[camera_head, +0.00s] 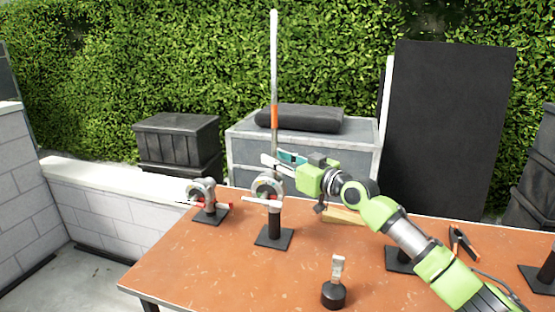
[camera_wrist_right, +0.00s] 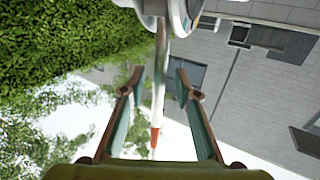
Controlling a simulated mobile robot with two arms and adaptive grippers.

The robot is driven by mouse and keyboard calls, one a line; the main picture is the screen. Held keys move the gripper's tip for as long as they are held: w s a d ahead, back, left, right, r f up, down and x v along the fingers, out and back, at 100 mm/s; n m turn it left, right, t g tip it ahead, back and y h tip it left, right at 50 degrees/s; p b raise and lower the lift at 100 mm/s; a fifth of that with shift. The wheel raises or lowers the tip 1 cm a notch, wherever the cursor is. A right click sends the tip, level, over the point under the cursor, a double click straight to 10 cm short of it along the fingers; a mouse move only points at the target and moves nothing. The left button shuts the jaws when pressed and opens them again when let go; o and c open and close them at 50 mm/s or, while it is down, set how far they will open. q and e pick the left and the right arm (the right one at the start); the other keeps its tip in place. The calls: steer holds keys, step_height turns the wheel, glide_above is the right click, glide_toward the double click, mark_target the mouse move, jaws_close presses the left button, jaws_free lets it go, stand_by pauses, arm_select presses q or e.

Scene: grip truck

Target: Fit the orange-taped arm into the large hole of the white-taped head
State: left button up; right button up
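The orange-taped arm (camera_head: 274,65) is a long pale pole standing nearly upright, with an orange band partway up. Its lower end meets the grey clamp head (camera_head: 268,188) on the middle black stand; I cannot tell how deep it sits. White tape on this head is not clear. My right gripper (camera_head: 274,160) is just above the head, at the lower part of the pole. In the right wrist view the fingers (camera_wrist_right: 160,80) are spread on either side of the pole (camera_wrist_right: 160,85), with gaps. The head (camera_wrist_right: 177,12) shows at the top. My left gripper is not in view.
A second clamp head (camera_head: 203,190) stands to the left on the brown table (camera_head: 190,258). A black-based part (camera_head: 334,292) is near the front edge. A wooden block (camera_head: 343,215) lies behind my right arm; an orange-black clamp (camera_head: 463,243) lies at right.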

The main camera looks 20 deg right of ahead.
steer(key=shift+s+d+f, duration=0.1)
steer(key=shift+s+f, duration=0.05)
steer(key=shift+f, duration=0.05)
steer(key=v, duration=1.1)
steer(key=shift+s, duration=0.3)
steer(key=shift+d+r, duration=0.1)
steer(key=shift+r, duration=0.05)
